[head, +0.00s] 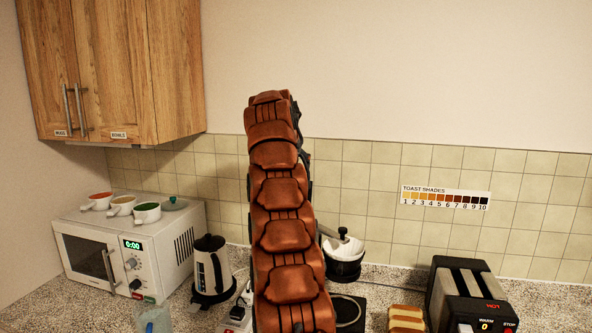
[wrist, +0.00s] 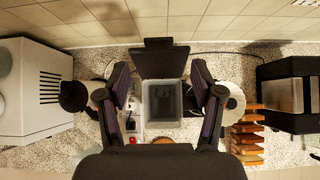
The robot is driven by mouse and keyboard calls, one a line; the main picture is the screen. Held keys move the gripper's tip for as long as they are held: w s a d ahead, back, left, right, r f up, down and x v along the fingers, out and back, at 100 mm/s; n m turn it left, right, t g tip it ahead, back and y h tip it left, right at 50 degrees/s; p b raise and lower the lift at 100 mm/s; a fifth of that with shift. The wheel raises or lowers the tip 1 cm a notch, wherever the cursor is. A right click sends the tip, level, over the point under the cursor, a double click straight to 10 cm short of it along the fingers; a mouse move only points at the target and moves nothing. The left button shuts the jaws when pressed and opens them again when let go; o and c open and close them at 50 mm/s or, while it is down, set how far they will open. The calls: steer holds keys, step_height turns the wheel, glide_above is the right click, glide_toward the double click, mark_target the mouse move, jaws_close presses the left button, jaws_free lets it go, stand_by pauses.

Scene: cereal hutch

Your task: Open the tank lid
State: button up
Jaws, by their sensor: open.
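In the wrist view an open-topped grey, see-through box, which looks like the tank (wrist: 162,122), stands on the counter between my fingers. A dark flat panel, which looks like its lid (wrist: 165,58), is at the tank's back edge, and the inside of the tank shows. The lid appears raised, but its exact angle is hard to tell. My gripper (wrist: 160,75) is open, with one finger on each side of the tank and lid. I cannot tell whether either finger touches them. In the head view my arm hides the tank and my gripper.
A microwave (head: 124,262) with several cups on top is at left, beside a kettle (head: 211,270). At right are a black-and-white bowl-like appliance (head: 344,258), bread slices (head: 406,318) and a toaster (head: 468,293). A wall cabinet (head: 120,70) hangs upper left.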

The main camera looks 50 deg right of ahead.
steer(key=shift+v, duration=1.25)
steer(key=shift+c, duration=0.3)
